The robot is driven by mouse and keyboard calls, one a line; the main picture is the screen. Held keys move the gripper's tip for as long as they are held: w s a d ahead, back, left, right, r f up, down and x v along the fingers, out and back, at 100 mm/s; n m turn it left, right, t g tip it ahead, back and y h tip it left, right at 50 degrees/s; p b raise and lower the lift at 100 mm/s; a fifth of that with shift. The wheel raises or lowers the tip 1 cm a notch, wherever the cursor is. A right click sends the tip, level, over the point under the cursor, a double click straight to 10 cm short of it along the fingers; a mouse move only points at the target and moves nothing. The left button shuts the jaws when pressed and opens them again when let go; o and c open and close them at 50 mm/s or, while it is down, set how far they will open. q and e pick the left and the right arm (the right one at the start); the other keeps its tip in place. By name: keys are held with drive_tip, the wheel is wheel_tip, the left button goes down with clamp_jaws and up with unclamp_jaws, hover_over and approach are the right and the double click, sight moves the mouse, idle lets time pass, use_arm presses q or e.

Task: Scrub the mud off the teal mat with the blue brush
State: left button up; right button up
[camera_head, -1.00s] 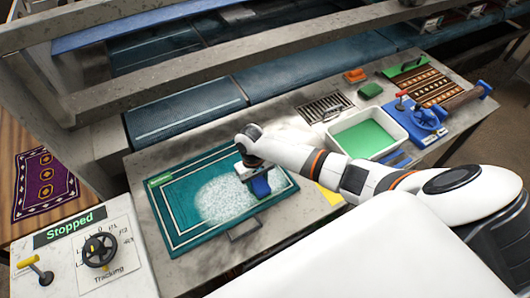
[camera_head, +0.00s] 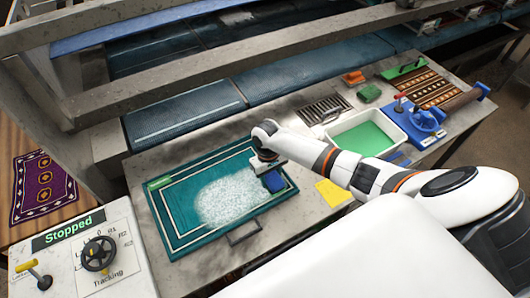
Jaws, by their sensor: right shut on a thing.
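The teal mat (camera_head: 180,225) with a pale inner border lies flat on the grey table (camera_head: 152,262). A broad patch of white foam (camera_head: 230,200) covers its middle and right part. No brown mud shows clearly on it. My right gripper (camera_head: 269,168) is over the mat's right part and is shut on the blue brush (camera_head: 273,181). The brush is down at the right edge of the foam; its bristles are hidden, so contact with the mat cannot be told for sure. My left gripper is not in view.
A white tub of green liquid (camera_head: 365,137) stands right of the mat. A yellow cloth (camera_head: 333,192), a drain grate (camera_head: 324,109), green and orange blocks and a blue clamp device (camera_head: 424,120) are nearby. A "Stopped" panel (camera_head: 70,230) stands at lower left.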

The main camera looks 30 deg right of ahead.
drive_tip(key=shift+s+d+f, duration=0.15)
drive_tip(key=shift+d, duration=0.95)
drive_tip(key=shift+r, duration=2.3)
